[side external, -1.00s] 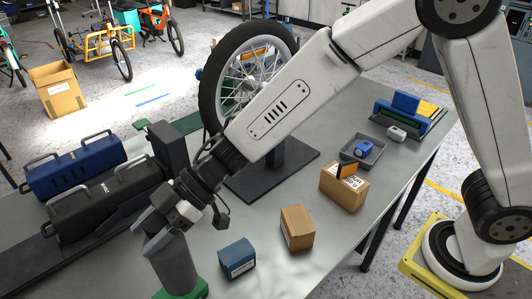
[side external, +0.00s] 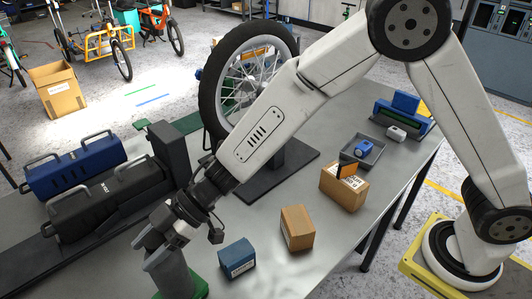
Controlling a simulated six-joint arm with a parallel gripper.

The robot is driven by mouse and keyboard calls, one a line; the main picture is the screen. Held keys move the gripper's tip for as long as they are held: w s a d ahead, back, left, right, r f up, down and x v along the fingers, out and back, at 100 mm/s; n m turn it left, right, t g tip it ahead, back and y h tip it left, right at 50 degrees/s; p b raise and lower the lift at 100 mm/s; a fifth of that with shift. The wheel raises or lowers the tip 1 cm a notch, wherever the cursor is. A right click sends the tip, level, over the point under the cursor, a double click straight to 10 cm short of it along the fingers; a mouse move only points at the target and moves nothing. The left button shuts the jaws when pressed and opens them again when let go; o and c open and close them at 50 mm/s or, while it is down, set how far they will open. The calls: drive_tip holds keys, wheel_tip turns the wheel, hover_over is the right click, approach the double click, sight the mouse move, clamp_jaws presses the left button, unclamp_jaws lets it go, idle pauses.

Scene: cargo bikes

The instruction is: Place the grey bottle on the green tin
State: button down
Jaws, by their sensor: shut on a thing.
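The grey bottle (side external: 172,277) is near the bottom edge of the view, roughly upright. My gripper (side external: 160,253) is shut on its upper part. The green tin (side external: 202,287) shows as a green patch to the right of the bottle's lower part, with the bottle covering much of it. The bottle's base is hard to make out, so I cannot tell whether it rests on the tin, is above it or is in front of it.
A blue box (side external: 237,258) and a cardboard box (side external: 297,228) stand just right of the tin. Black and blue cases (side external: 105,200) lie to the left. A wheel on a stand (side external: 245,85) rises behind. Another carton (side external: 344,187) and a grey tray (side external: 373,150) are farther right.

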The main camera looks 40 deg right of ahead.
idle(0.4)
drive_tip(key=shift+c, duration=0.5)
unclamp_jaws()
drive_tip(key=shift+f, duration=0.15)
drive_tip(key=shift+d+r, duration=0.2)
drive_tip(key=shift+r, duration=0.05)
drive_tip(key=v, duration=1.1)
drive_tip(key=shift+d+r, duration=0.15)
drive_tip(key=shift+d, duration=0.1)
